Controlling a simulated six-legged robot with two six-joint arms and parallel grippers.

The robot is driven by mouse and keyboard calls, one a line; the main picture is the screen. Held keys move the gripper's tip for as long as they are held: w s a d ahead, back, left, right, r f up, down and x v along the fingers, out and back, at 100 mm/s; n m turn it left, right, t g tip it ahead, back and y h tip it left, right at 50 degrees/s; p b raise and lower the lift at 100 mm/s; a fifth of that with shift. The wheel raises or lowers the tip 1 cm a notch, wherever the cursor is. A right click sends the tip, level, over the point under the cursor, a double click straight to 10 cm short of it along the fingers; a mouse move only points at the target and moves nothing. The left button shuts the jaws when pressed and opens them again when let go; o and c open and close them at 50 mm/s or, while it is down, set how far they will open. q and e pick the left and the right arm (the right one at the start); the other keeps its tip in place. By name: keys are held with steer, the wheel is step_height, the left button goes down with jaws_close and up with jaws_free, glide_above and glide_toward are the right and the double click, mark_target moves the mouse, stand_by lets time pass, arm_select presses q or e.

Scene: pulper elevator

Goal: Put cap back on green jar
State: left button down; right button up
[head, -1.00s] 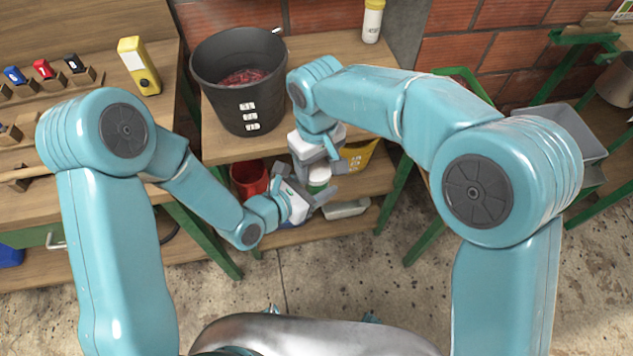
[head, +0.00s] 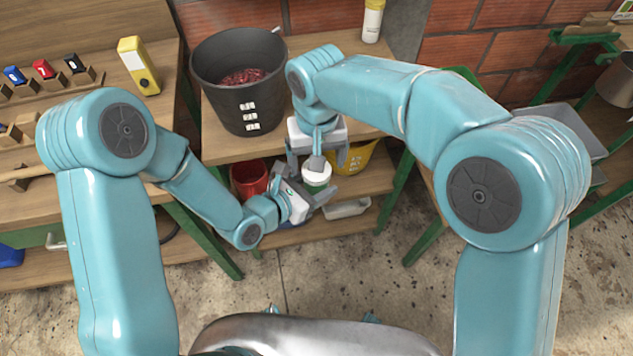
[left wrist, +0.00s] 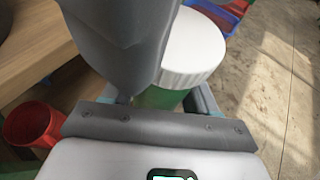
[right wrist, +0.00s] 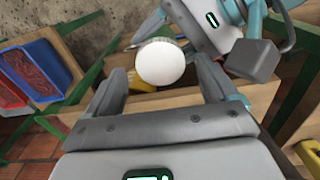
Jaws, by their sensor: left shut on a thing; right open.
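The green jar (head: 317,187) is upright in my left gripper (head: 309,200), which is shut on it above the lower shelf. The white cap (head: 317,173) sits on top of the jar and looks level; whether it is fully seated I cannot tell. In the left wrist view the white cap (left wrist: 190,48) covers the top of the green jar (left wrist: 160,98), and a grey gripper part hides some of both. My right gripper (right wrist: 160,72) is open, with the white cap (right wrist: 160,63) showing between its fingers, apparently beyond their tips.
A dark bucket (head: 220,85) with red contents stands on the upper shelf beside my right arm. A red container (head: 246,181) and a yellow bin (head: 357,157) are on the shelf below. The floor (head: 345,275) in front is clear.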

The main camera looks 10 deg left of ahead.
steer(key=shift+r, duration=1.35)
steer(key=shift+c, duration=0.9)
steer(key=shift+r, duration=0.15)
steer(key=shift+c, duration=0.4)
step_height(320, 180, up, 3)
steer(key=n, duration=0.4)
steer(key=shift+r+n, duration=0.1)
steer(key=shift+n, duration=0.3)
steer(key=shift+f, duration=4.05)
steer(key=shift+c, duration=0.3)
